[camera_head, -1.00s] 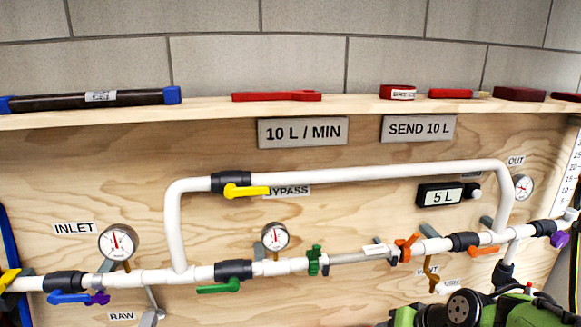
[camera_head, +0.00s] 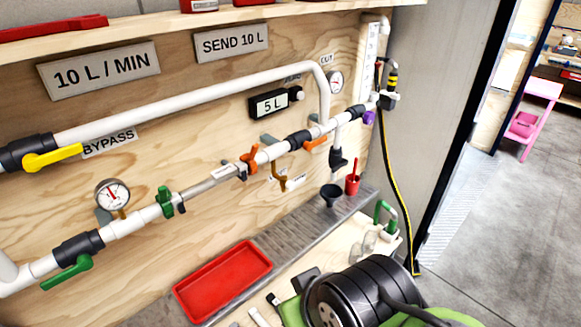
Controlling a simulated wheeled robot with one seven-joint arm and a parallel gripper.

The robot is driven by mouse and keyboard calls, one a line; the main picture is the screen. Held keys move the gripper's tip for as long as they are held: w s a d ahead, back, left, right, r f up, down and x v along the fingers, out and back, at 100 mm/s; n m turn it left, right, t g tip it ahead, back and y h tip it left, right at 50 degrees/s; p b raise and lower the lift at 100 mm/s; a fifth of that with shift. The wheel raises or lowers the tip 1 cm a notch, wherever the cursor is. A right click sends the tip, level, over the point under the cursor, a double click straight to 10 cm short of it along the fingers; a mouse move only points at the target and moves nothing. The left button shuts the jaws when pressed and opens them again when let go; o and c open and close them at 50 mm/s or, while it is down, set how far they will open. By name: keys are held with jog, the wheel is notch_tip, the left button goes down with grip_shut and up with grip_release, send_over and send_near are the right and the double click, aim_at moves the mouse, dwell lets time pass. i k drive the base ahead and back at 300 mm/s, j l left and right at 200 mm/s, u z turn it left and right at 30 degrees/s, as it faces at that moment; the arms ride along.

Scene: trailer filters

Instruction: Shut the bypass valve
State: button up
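The bypass valve is on the upper white pipe at the left edge of the head view. It has a black body (camera_head: 22,153) and a yellow lever (camera_head: 54,157). The lever points right, roughly along the pipe, towards the BYPASS label (camera_head: 109,143). The left end of the valve body is cut off by the picture edge. Black and green parts, apparently my own arm, show at the bottom right. My gripper's fingers cannot be made out.
A green-handled valve (camera_head: 67,272), a gauge (camera_head: 112,195) and green (camera_head: 165,201) and orange (camera_head: 250,158) fittings lie along the lower pipe. A red tray (camera_head: 222,283) lies below. A shelf runs above. Open floor (camera_head: 490,235) is at the right.

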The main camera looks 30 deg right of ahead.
aim_at(31, 162)
jog(key=z, duration=0.7)
jog(key=u, duration=1.75)
